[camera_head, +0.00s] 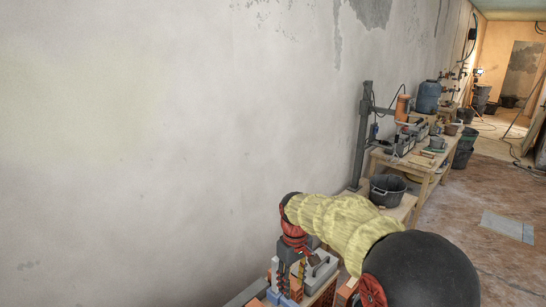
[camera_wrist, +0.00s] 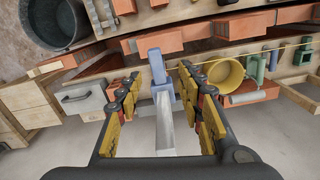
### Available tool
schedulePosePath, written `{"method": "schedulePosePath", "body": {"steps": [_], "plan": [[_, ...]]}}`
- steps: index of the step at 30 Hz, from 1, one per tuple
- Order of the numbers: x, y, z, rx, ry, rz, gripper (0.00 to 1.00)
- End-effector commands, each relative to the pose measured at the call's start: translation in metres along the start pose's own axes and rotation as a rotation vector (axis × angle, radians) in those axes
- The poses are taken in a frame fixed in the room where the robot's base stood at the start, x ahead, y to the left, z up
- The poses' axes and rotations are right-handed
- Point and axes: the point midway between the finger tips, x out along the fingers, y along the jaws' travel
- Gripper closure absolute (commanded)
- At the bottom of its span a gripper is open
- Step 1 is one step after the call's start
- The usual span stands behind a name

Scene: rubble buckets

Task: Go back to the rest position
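My gripper (camera_wrist: 160,76) points down over a workbench in the wrist view. Its two fingers with yellow pads are spread apart, with a clear gap between them. A grey bar-like piece with a blue-grey end (camera_wrist: 164,120) shows in that gap; neither finger visibly touches it. In the head view my arm, in a yellow sleeve, reaches left and down, with my gripper (camera_head: 287,275) low over the bench by the wall. The fingertips there are small and partly lost among the things on the bench.
A dark bucket (camera_wrist: 52,22) is at the upper left of the wrist view. Around the fingers are orange bricks (camera_wrist: 245,23), a yellow cup (camera_wrist: 225,74) and a grey lidded box (camera_wrist: 82,100). In the head view a cluttered wooden table (camera_head: 415,162) stands farther along the wall; open floor lies right.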

Motion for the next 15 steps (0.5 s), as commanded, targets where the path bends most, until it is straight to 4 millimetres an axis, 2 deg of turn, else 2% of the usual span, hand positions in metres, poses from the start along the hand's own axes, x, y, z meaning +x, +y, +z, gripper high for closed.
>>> {"method": "schedulePosePath", "body": {"steps": [2, 5, 15], "plan": [[0.004, -0.007, 0.018, 0.053, -0.009, -0.003, 0.62], [-0.002, -0.015, 0.043, 0.122, -0.002, -0.001, 0.62], [-0.048, -0.037, 0.144, 0.351, 0.094, 0.026, 0.62]]}}
